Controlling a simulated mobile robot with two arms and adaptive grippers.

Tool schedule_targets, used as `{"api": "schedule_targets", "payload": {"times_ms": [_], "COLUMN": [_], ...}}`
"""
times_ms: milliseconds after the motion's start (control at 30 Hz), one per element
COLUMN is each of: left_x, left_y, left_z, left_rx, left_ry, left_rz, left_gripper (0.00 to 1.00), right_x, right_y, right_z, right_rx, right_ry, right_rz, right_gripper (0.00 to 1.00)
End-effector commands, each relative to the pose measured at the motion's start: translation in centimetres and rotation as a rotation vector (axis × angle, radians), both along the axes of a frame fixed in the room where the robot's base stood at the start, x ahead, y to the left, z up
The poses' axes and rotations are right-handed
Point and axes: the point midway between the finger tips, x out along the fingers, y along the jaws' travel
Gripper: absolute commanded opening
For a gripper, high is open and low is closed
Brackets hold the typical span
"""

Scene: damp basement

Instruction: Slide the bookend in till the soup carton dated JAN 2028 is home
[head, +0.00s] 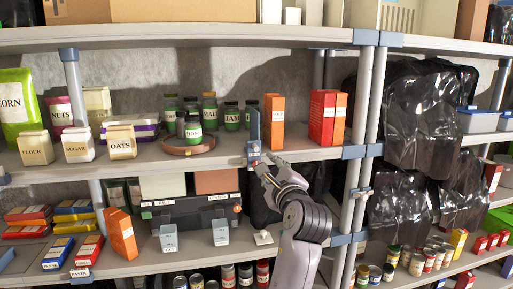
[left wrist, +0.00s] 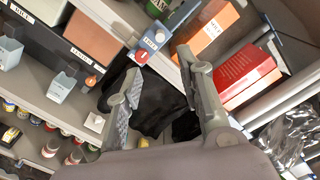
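The bookend (head: 254,127) is a blue upright plate with a paler front block on the middle shelf; it also shows in the left wrist view (left wrist: 153,40), with a red spot at its front. An orange carton (head: 274,122) stands just right of it. Red and orange cartons (head: 325,118) stand further right, across a gap; a red one shows in the left wrist view (left wrist: 247,75). The carton dates are too small to read. My left gripper (head: 268,162) is open and empty in front of the shelf edge, by the bookend's front; I cannot tell whether it touches. My right gripper is out of view.
The middle shelf (head: 225,157) has a brown ring (head: 187,146) and several jars left of the bookend. A grey post (head: 366,110) stands right of the cartons. A fallen-looking tilted orange carton (head: 121,234) and a dark case (head: 195,215) are on the shelf below.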

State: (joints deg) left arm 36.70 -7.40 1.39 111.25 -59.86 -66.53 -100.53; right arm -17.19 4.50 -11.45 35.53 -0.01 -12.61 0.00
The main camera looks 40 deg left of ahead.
Motion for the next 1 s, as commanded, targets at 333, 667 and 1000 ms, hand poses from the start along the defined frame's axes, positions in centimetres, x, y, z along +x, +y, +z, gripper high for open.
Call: {"api": "schedule_targets", "payload": {"times_ms": [333,667,1000], "left_x": [4.6,9.0,10.7], "left_y": [5.4,10.5,12.4], "left_z": [0.4,0.2,0.0], "left_rx": [0.002,-0.001,-0.001], "left_ry": [0.004,0.002,-0.001], "left_rz": [0.0,-0.002,-0.004], "left_gripper": [0.35,0.35,0.35], "right_x": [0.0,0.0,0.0], "right_y": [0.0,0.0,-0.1], "right_z": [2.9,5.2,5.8], "right_rx": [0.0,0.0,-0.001], "right_ry": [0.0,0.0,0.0], "right_rz": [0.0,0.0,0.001], "right_gripper": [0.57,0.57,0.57]}}
